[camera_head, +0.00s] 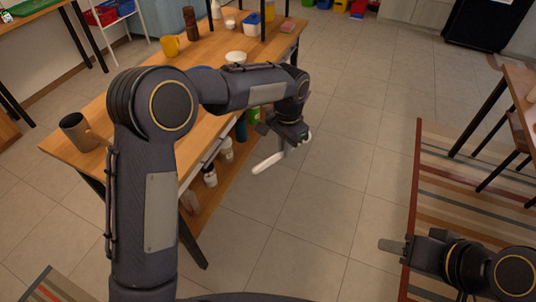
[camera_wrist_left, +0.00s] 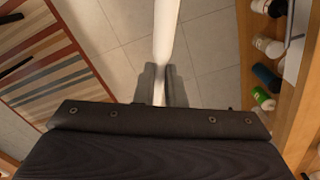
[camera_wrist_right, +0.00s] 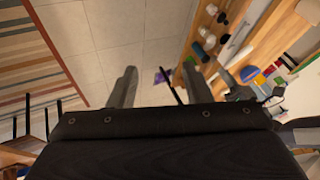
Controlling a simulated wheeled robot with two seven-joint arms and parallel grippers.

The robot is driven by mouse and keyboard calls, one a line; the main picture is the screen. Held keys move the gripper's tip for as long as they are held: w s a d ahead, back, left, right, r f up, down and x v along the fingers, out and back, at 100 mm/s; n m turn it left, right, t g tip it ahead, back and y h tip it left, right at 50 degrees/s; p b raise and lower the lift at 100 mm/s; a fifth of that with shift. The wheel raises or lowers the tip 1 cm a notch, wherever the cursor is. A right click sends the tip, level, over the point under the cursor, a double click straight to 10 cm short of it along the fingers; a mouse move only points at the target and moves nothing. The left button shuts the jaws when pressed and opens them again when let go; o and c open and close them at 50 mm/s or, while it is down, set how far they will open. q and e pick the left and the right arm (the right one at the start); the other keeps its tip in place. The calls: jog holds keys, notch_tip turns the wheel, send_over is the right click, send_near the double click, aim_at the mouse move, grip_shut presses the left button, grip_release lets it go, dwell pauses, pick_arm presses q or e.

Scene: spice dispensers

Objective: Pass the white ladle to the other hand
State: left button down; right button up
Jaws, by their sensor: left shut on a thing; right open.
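The white ladle (camera_head: 267,163) is held in the air by my left gripper (camera_head: 303,137), to the right of the wooden table. In the left wrist view the ladle's white shaft (camera_wrist_left: 166,35) runs up from between the two grey fingers (camera_wrist_left: 164,85), which are shut on it. The ladle's far end is out of that view. My right gripper (camera_head: 392,246) is low at the right in the head view, well apart from the ladle. The right wrist view shows its two fingers (camera_wrist_right: 158,88) spread with nothing between them.
Open tiled floor (camera_head: 330,200) lies between my grippers. A striped rug (camera_head: 440,190) is at the right.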

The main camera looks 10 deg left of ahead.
pick_arm(q)
jog(key=shift+r, duration=0.1)
pick_arm(e)
jog(key=w+n, duration=0.1)
jog(key=n, duration=0.1)
pick_arm(q)
jog(key=shift+w+d, duration=0.1)
pick_arm(e)
jog(key=n+t+h, duration=0.2)
jog(key=n+h, duration=0.6)
jog(key=n, duration=1.9)
send_over(269, 160)
jog(key=s+a, duration=0.3)
jog(key=s, duration=0.2)
notch_tip(269, 160, down, 4)
jog(key=x, duration=0.7)
jog(key=shift+w+d+r, duration=0.1)
jog(key=shift+w+d, duration=0.2)
